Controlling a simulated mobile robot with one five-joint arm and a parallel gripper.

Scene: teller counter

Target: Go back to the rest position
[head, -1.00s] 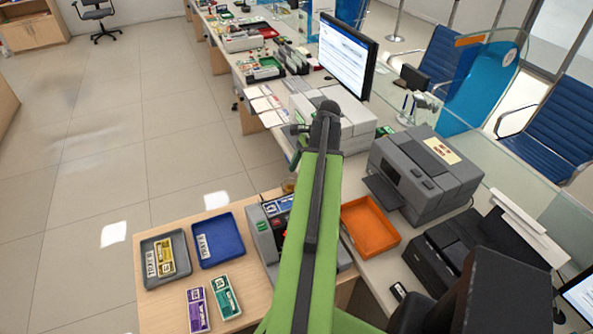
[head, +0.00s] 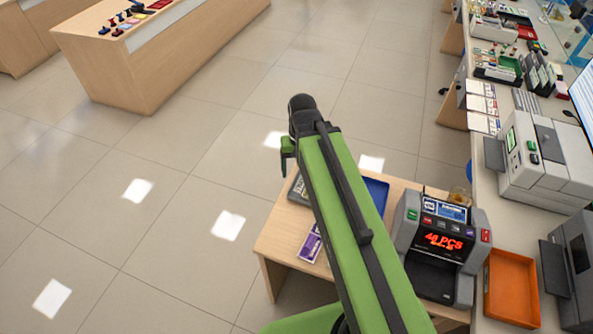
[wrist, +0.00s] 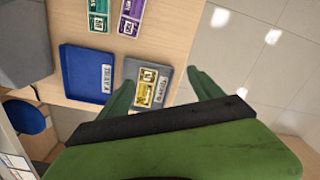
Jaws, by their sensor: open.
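My arm stretches forward across the head view, with my gripper (head: 287,157) at its far end, out past the back of the wooden table. In the wrist view my gripper (wrist: 161,80) has its two green fingers spread wide with nothing held between them. Below and beyond the fingers is a grey tray (wrist: 172,72) holding a yellow banded note bundle (wrist: 149,86). In the head view my arm covers much of that tray.
A blue tray (wrist: 88,74) lies beside the grey one. A purple bundle (wrist: 132,12) and a green bundle (wrist: 100,14) lie on the wooden table (head: 283,232). A counting machine (head: 440,245) and an orange tray (head: 512,290) stand to the right. Open floor lies left.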

